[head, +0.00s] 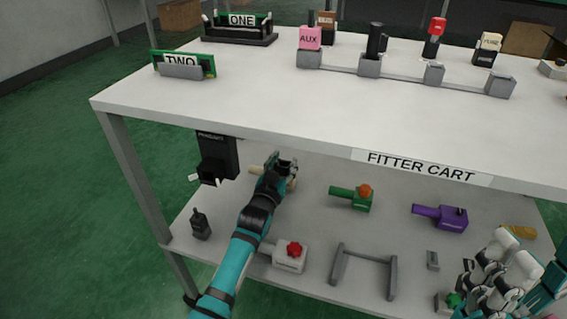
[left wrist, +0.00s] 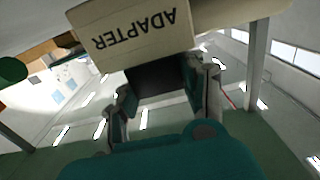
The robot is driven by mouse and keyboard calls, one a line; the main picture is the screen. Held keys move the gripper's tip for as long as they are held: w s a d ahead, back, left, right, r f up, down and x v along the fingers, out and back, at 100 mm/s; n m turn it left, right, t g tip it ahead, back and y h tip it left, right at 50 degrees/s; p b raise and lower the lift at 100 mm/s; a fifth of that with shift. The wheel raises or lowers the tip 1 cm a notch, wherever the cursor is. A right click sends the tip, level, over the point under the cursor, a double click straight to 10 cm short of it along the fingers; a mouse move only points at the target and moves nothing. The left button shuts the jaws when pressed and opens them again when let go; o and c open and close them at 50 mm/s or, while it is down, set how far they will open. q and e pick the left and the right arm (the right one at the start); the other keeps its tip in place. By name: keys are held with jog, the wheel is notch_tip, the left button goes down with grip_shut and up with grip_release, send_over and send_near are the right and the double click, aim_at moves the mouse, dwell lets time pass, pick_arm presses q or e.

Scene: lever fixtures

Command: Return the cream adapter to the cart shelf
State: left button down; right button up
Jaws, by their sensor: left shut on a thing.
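The cream adapter (left wrist: 135,35), marked ADAPTER, fills the top of the left wrist view, its label upside down. My left gripper (left wrist: 155,85) is shut on it, with a dark block between the fingers. In the head view the left gripper (head: 282,165) is over the lower shelf (head: 315,215) of the cart, under the front edge of its top. Cream parts of the adapter (head: 257,170) show beside the fingers; the rest is hidden. I cannot tell whether it touches the shelf. My right arm is at the lower right; its gripper's state is unclear.
On the shelf are a green valve (head: 351,198), a purple one (head: 440,217), a white one with a red knob (head: 290,255), a grey stand (head: 365,262) and a black radio-like item (head: 200,224). A black box (head: 217,157) hangs at left. The cart top (head: 270,95) overhangs the shelf.

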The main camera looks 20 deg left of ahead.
pick_arm(q)
jog(key=shift+f, duration=0.2)
jog(key=c, duration=0.8)
grip_release()
jog(key=shift+o, duration=0.2)
jog(key=shift+r, duration=0.1)
jog(key=s+p, duration=0.1)
jog(key=s, duration=0.1)
jog(key=s+p, duration=0.1)
jog(key=s, duration=0.1)
jog(key=s+r+p, duration=0.1)
jog(key=s, duration=0.1)
jog(key=shift+s+a, duration=0.1)
jog(key=shift+s, duration=0.3)
jog(key=shift+s+p, duration=0.3)
jog(key=shift+s, duration=0.1)
